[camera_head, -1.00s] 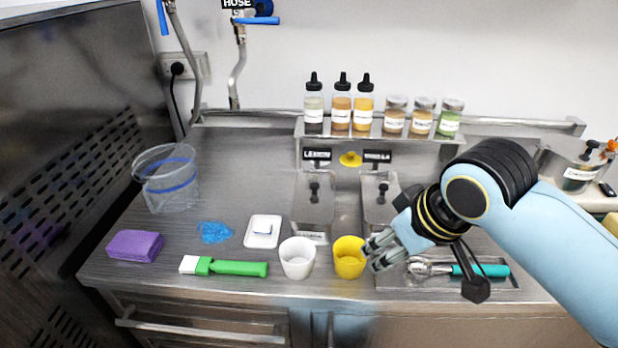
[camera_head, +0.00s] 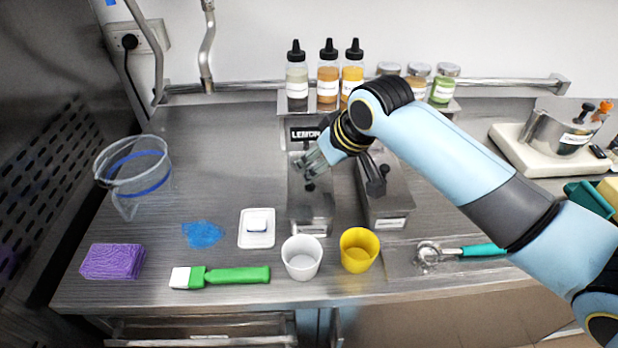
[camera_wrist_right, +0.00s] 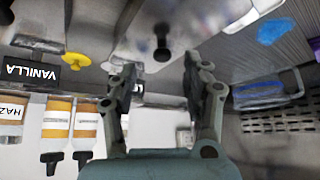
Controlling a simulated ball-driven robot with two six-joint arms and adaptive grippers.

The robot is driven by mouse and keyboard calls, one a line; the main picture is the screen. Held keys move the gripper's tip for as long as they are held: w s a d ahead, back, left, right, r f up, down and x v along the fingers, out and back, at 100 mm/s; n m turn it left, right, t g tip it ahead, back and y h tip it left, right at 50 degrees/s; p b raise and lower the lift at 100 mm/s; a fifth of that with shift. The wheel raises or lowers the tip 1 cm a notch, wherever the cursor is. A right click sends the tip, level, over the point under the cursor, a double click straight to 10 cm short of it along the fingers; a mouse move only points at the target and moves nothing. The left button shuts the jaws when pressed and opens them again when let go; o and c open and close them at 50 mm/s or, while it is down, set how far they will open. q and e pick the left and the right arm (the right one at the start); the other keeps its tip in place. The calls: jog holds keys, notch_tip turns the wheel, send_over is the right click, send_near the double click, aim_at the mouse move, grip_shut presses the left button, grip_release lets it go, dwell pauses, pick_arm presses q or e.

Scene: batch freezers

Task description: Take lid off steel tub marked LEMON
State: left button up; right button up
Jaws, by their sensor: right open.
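The steel tub behind which the LEMON sign (camera_head: 303,133) stands is a long steel tub (camera_head: 312,212) in the middle of the counter. Its flat steel lid (camera_head: 318,198) is on, with a black knob (camera_head: 309,187); the knob also shows in the right wrist view (camera_wrist_right: 162,42). My right gripper (camera_head: 311,166) is open, above the back part of this lid. In the right wrist view its fingers (camera_wrist_right: 165,88) are apart with the knob beyond them, not between them. My left gripper is not in view.
A second lidded tub (camera_head: 388,205) stands close on the right, under my right forearm. Several bottles (camera_head: 327,75) and jars stand on the shelf behind. A white cup (camera_head: 302,257) and a yellow cup (camera_head: 358,250) stand in front.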

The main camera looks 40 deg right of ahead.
jog(key=x, duration=0.3)
jog(key=shift+w+a+f+p, duration=0.15)
jog(key=shift+a+p, duration=0.05)
jog(key=shift+p, duration=0.1)
jog(key=shift+w+f, duration=0.15)
jog(key=shift+f, duration=0.1)
jog(key=shift+c, duration=1.4)
jog(key=c, duration=0.4)
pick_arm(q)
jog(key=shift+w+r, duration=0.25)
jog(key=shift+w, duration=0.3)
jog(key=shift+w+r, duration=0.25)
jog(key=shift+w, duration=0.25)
pick_arm(e)
grip_shut()
